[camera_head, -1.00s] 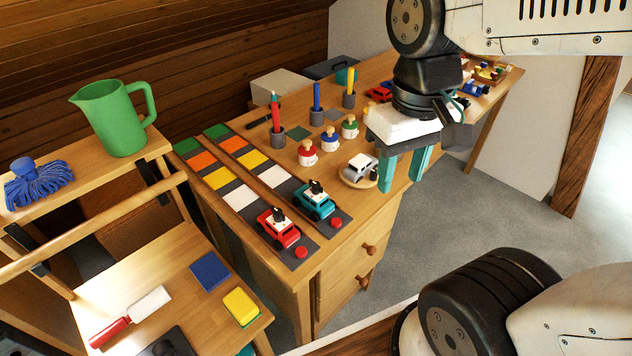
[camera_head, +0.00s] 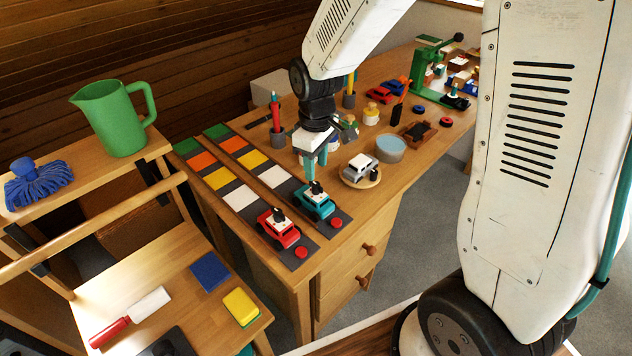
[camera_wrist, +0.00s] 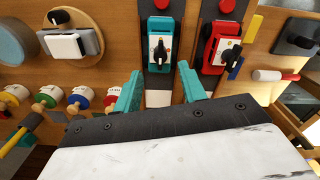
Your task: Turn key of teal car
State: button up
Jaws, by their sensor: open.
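The teal car (camera_head: 314,201) sits on the right-hand track at the near end of the desk, with a black key (camera_head: 316,187) on its white top. In the wrist view the teal car (camera_wrist: 161,43) is above my fingers, and its key (camera_wrist: 160,55) stands on a white plate. My gripper (camera_head: 312,170) points down just behind and above the teal car. In the wrist view my gripper (camera_wrist: 158,82) shows its two teal fingers spread apart and empty, one to each side of the teal car's track. Whether a finger touches the car cannot be told.
A red car (camera_head: 278,228) with a black key stands on the track to the left. Red buttons (camera_head: 336,222) lie at the track ends. A grey-white car on a round wooden plate (camera_head: 375,182) stands to the right, beside a blue-topped bowl (camera_head: 391,147).

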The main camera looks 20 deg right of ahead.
aim_at(316, 183)
notch_tip(316, 183, down, 6)
jog(key=shift+f, duration=0.15)
jog(key=shift+c, duration=0.3)
grip_shut()
